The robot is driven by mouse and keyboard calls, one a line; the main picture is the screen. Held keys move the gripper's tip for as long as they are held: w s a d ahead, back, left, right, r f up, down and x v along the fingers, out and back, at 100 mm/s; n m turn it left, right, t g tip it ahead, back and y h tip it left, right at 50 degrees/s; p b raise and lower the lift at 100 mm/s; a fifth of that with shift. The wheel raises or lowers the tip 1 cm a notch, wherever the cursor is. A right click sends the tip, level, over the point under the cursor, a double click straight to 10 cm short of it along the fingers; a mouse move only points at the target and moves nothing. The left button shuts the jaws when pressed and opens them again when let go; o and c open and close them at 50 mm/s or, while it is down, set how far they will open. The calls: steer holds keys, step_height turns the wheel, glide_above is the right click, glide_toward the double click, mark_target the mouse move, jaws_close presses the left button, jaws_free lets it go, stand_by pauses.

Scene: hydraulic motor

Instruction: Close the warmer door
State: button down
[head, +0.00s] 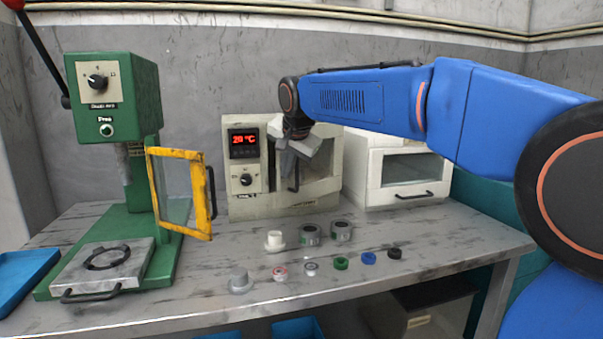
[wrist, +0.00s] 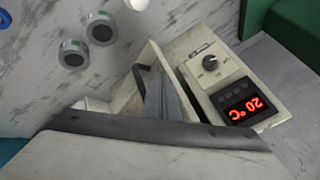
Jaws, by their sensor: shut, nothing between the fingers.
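The warmer (head: 245,205) is a beige box with a red temperature display and a knob on its left panel. Its windowed door (head: 320,186) looks partly open, with a dark gap beside the control panel; the exact angle is hard to tell. My gripper (head: 286,168) is shut and empty, pointing down at the warmer's front by the door's dark handle (head: 294,178). I cannot tell whether it touches the door. In the wrist view the grey fingers (wrist: 166,98) lie beside the door's beige frame (wrist: 128,92) and black handle, near the control panel (wrist: 215,72).
A green press (head: 115,90) with an open yellow-framed guard (head: 207,222) stands at left. A white cabinet (head: 380,190) stands right of the warmer. Two grey round parts (head: 310,235), a white part (head: 274,241) and several small coloured rings lie on the bench in front.

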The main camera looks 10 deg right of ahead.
steer(key=w+a+m+h, duration=0.3)
steer(key=w+a+m, duration=0.1)
steer(key=w, duration=0.7)
steer(key=shift+w+a+r+m+g, duration=0.15)
steer(key=shift+w+a+m+g, duration=0.15)
steer(key=shift+m, duration=0.4)
steer(key=shift+r+h, duration=0.1)
steer(key=shift+h, duration=0.2)
